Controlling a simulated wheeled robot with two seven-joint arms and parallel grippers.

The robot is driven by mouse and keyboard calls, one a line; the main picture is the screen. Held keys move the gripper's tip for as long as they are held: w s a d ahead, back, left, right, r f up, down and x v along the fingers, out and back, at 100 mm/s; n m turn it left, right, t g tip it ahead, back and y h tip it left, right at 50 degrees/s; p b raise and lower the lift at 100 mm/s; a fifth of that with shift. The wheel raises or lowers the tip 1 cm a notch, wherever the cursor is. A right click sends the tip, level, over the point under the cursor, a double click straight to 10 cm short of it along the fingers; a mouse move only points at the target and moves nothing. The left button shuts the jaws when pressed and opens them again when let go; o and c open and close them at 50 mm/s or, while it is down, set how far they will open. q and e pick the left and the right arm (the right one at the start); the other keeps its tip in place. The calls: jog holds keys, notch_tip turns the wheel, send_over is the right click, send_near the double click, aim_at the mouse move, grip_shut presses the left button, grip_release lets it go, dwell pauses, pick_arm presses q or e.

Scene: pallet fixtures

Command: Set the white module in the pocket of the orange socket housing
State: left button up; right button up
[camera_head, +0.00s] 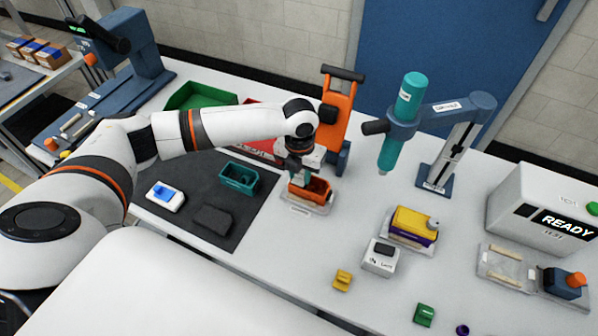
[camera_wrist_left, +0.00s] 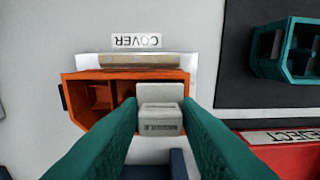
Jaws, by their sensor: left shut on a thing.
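The orange socket housing (camera_head: 322,189) sits on a pale fixture labelled COVER, right of the dark mat. In the left wrist view the open-topped housing (camera_wrist_left: 92,88) shows an inner divider. My left gripper (camera_head: 297,175) points down over it. In the left wrist view its green fingers (camera_wrist_left: 158,122) are shut on the small pale grey-white module (camera_wrist_left: 160,118). The module overlaps the housing's right part in that view. I cannot tell whether it is above the pocket or partly inside. The fingers and module hide that part of the housing. My right gripper is not in view.
A teal housing (camera_head: 236,180), a white block with blue top (camera_head: 165,197) and a dark pad (camera_head: 212,220) lie on the mat (camera_head: 255,213). An orange stand (camera_head: 336,110) rises close behind. A teal tool (camera_head: 405,100) hangs right.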

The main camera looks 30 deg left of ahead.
pick_arm(q)
jog(key=shift+s+d+f, duration=0.2)
jog(key=shift+s+f, duration=0.35)
jog(key=shift+f, duration=0.3)
jog(key=o, duration=0.5)
jog(key=shift+o, duration=0.7)
jog(key=shift+d, duration=0.15)
jog(key=shift+r, duration=0.1)
jog(key=shift+w+a+r+g+p, duration=0.2)
jog(key=shift+r+p, duration=0.15)
jog(key=shift+p, duration=0.2)
jog(key=shift+w+a+r+g+p, duration=0.15)
jog(key=shift+r+p, duration=0.15)
jog(key=shift+p, duration=0.2)
jog(key=shift+r+p, duration=0.55)
jog(key=shift+r, duration=0.05)
